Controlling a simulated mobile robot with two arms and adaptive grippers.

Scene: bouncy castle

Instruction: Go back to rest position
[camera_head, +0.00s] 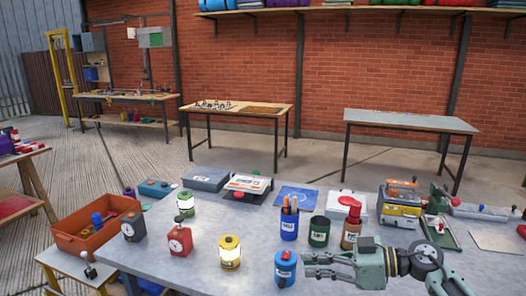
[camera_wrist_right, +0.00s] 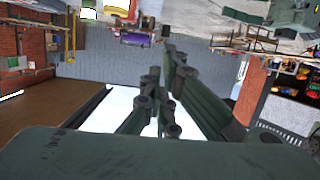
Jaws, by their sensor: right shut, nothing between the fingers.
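My right gripper (camera_head: 308,265) reaches in from the right over the front of the grey table (camera_head: 205,270). Its fingers point left, just right of a blue canister (camera_head: 285,270) with a red top. In the right wrist view the fingers (camera_wrist_right: 163,60) are together with nothing between them. I cannot tell from the head view whether the fingertips touch the blue canister. My left gripper does not show in either view.
Lanterns and canisters, such as a yellow one (camera_head: 229,254) and a red one (camera_head: 180,241), stand on the table's left half. Cups (camera_head: 319,232), a pen holder (camera_head: 289,222) and boxes (camera_head: 400,203) stand behind my gripper. An orange bin (camera_head: 85,240) is at the left.

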